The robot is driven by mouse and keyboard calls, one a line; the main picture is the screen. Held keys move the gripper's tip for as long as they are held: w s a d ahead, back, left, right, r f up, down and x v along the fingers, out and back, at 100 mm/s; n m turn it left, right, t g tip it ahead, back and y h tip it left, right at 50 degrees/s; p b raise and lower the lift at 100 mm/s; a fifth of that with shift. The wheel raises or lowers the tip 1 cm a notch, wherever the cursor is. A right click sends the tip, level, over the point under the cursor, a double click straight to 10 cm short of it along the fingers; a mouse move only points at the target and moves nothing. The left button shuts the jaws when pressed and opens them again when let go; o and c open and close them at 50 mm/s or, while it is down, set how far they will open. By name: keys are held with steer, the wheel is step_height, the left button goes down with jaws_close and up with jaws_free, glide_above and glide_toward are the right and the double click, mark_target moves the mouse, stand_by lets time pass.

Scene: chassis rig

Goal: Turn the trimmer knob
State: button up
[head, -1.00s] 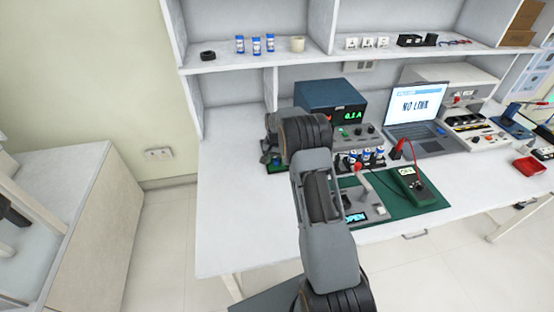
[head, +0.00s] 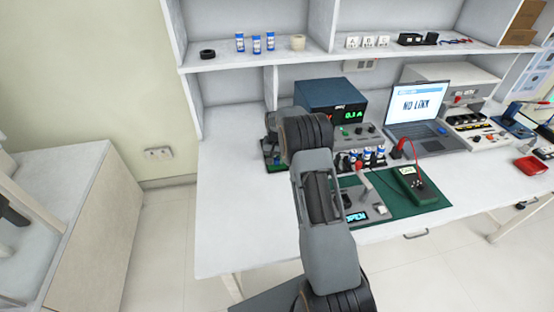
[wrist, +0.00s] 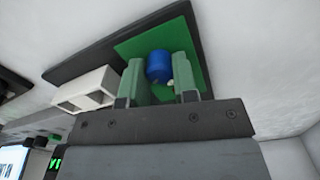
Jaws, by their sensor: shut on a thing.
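In the wrist view the trimmer knob is a small blue cylinder (wrist: 159,66) on a green board (wrist: 196,62). My gripper (wrist: 160,78) has its two greenish fingers on either side of the knob, shut on it. A small pale piece shows beside the knob's lower right. In the head view my arm hides the knob and the gripper; only an edge of the dark base and green board (head: 272,160) shows to the left of the arm.
A white connector block (wrist: 88,90) stands close beside the fingers. A power supply (head: 330,98) reads 0.1 A behind the arm. A laptop (head: 417,103) shows NO LINK. A green meter (head: 411,185) lies on the green mat (head: 385,209). The bench's left part is clear.

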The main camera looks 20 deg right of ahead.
mark_target(276, 158)
steer(key=o, duration=0.9)
steer(key=shift+o, duration=0.2)
step_height(276, 158, up, 14)
steer(key=shift+w+f, duration=0.1)
stand_by(0.4)
steer(key=s+a+r+n+t+p, duration=0.1)
steer(key=s+a+r, duration=0.2)
steer(key=s, duration=0.7)
steer(key=s+a+r+n+t+p, duration=0.1)
steer(key=s+a, duration=0.4)
steer(key=s, duration=0.5)
steer(key=s+a+r+n+t+p, duration=0.1)
steer(key=s+a+r+n+p, duration=0.1)
steer(key=s, duration=0.8)
steer(key=shift+s+a+r+n+t, duration=0.25)
steer(key=shift+a+r+n, duration=0.45)
steer(key=shift+a+r, duration=0.8)
